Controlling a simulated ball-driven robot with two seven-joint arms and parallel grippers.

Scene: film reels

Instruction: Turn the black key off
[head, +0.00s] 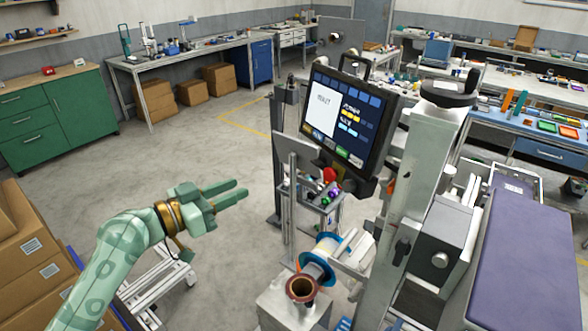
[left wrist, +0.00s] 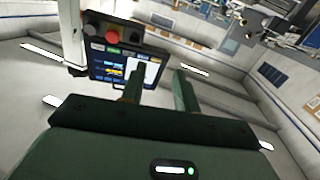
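My left gripper (head: 240,191) is in front of and left of the machine's control stand in the head view. Its two fingers stand apart with nothing between them, as the left wrist view (left wrist: 157,88) also shows. A small control box (head: 318,205) with a red button (head: 328,175) and small coloured knobs sits below the screen. In the left wrist view, a row of controls runs above the screen, with the red button (left wrist: 113,33) between a dark knob and a greyish one. I cannot tell which control is the black key. My right gripper is not in view.
The tilted touchscreen (head: 345,113) stands above the control box. Below are a blue-rimmed spool (head: 322,250) and a brown-rimmed reel core (head: 302,288). Cardboard boxes (head: 30,265) are stacked at the left. The floor between gripper and green cabinet (head: 50,120) is clear.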

